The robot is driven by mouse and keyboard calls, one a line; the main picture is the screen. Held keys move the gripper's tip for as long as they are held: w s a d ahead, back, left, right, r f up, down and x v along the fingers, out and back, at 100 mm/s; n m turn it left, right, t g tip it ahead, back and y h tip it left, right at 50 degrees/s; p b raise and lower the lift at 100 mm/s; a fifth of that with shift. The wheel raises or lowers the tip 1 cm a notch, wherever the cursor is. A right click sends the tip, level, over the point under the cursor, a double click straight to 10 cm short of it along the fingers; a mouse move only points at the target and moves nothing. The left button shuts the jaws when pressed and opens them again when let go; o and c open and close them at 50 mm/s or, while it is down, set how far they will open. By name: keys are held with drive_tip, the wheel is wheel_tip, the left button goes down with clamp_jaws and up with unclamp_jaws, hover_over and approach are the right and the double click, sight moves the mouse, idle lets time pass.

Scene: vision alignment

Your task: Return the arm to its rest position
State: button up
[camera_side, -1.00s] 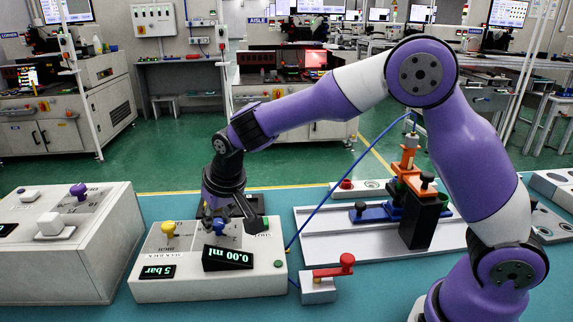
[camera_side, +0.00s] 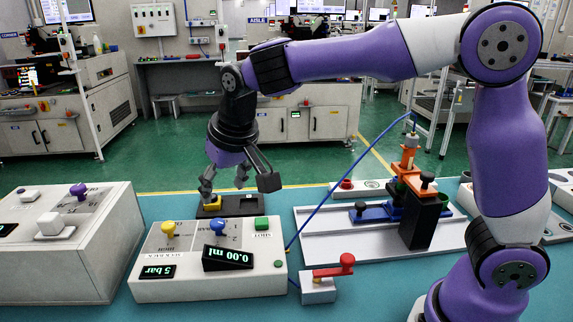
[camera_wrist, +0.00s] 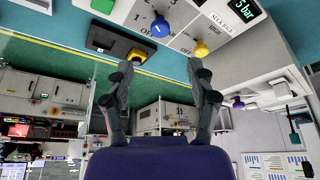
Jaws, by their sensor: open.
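My gripper (camera_side: 224,188) hangs from my purple arm (camera_side: 345,65) with its fingers pointing down, above and behind the white control box (camera_side: 160,291) in the side view. Its fingers are apart and hold nothing. In the wrist view, the two fingers of my gripper (camera_wrist: 161,75) stand apart with empty space between them. The box has a yellow knob (camera_side: 168,229), a blue knob (camera_side: 217,226), a green button (camera_side: 262,224) and a display (camera_side: 228,258) reading 0.00 ml. The wrist view also shows the blue knob (camera_wrist: 160,27) and yellow knob (camera_wrist: 201,48).
A black holder with a yellow part (camera_side: 212,205) sits behind the box, near the fingers. A larger white box (camera_side: 70,260) stands left. A fixture with an orange clamp (camera_side: 409,160) and a blue hose (camera_side: 338,182) stand right. A red-handled valve (camera_side: 330,270) is in front.

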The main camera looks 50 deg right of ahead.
drive_tip(key=shift+v, duration=1.1)
drive_tip(key=s+d, duration=0.4)
drive_tip(key=s, duration=0.4)
drive_tip(key=s+d+f+n+t, duration=0.1)
drive_tip(key=s+d, duration=0.3)
drive_tip(key=s, duration=0.5)
drive_tip(key=shift+d+f+n+y, duration=0.2)
drive_tip(key=shift+d+n+y, duration=0.1)
drive_tip(key=shift+d, duration=0.1)
